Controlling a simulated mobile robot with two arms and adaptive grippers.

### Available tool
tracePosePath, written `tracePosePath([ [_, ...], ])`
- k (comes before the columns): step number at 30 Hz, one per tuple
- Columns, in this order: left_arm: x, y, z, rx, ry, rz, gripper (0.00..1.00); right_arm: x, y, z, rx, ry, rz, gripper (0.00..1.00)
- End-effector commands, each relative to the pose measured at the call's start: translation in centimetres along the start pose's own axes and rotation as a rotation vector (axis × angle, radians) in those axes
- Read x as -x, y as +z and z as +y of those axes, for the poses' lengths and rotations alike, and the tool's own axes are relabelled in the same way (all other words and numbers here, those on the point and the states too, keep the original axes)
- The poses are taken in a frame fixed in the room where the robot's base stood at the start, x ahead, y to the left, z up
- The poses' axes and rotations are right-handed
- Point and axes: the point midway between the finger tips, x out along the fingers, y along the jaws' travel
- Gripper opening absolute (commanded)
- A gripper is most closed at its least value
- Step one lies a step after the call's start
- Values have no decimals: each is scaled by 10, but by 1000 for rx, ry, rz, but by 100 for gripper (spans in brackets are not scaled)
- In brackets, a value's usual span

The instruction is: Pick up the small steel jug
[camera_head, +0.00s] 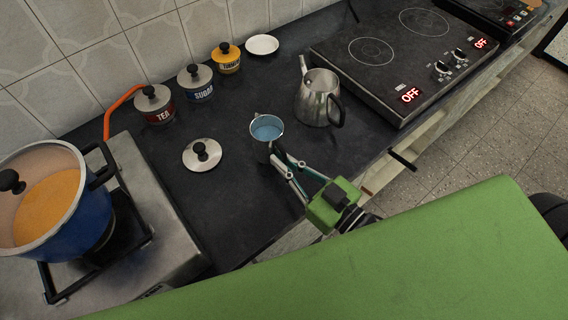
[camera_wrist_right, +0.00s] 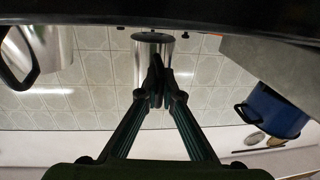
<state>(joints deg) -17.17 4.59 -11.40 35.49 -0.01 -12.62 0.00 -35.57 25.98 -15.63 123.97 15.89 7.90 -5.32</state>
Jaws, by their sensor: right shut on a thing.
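The small steel jug (camera_head: 262,149) stands upright near the middle of the dark counter, with pale blue liquid inside its rim. My right gripper (camera_head: 284,163) reaches it from the lower right, and its fingers are shut on the jug's near side. In the right wrist view, which looks upside down, the jug (camera_wrist_right: 136,65) is behind the closed fingertips (camera_wrist_right: 157,70). The fingers hide part of the jug. I cannot tell whether its base touches the counter. My left gripper is not in view.
A steel kettle (camera_head: 316,103) stands close to the right of the jug. A steel lid (camera_head: 196,160) lies to its left. A blue pot (camera_head: 60,222) sits on a stove at left. Several canisters (camera_head: 195,88) and a white saucer (camera_head: 262,44) are behind. A cooktop (camera_head: 380,75) is at right.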

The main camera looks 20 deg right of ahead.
Motion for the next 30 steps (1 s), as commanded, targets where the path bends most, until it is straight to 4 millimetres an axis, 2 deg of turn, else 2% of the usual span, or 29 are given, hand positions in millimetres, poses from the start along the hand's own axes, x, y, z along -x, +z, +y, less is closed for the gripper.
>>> tracePosePath([
  [17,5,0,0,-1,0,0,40,18,-60,-46,-4,2,5,0],
  [30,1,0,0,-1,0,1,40,36,-81,-91,-4,2,2,0],
])
